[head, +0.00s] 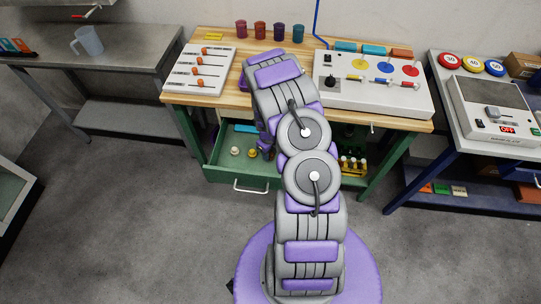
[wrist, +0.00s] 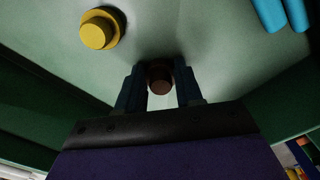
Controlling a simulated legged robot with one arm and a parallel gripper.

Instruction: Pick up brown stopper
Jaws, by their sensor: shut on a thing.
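The brown stopper (wrist: 159,80) shows in the wrist view between the two dark fingers of my gripper (wrist: 160,88). The gripper is shut on it, low inside the green drawer. In the head view my gripper (head: 265,150) is mostly hidden behind my arm, over the open drawer (head: 240,178). The brown stopper is hidden there. A yellow stopper (wrist: 97,32) stands to the left of the gripper in the wrist view, apart from it.
The drawer walls stand close on both sides. Blue objects (wrist: 283,12) lie at the upper right of the wrist view. A pale stopper (head: 235,150) and a yellow one (head: 252,153) show in the drawer. The wooden tabletop (head: 225,88) overhangs behind.

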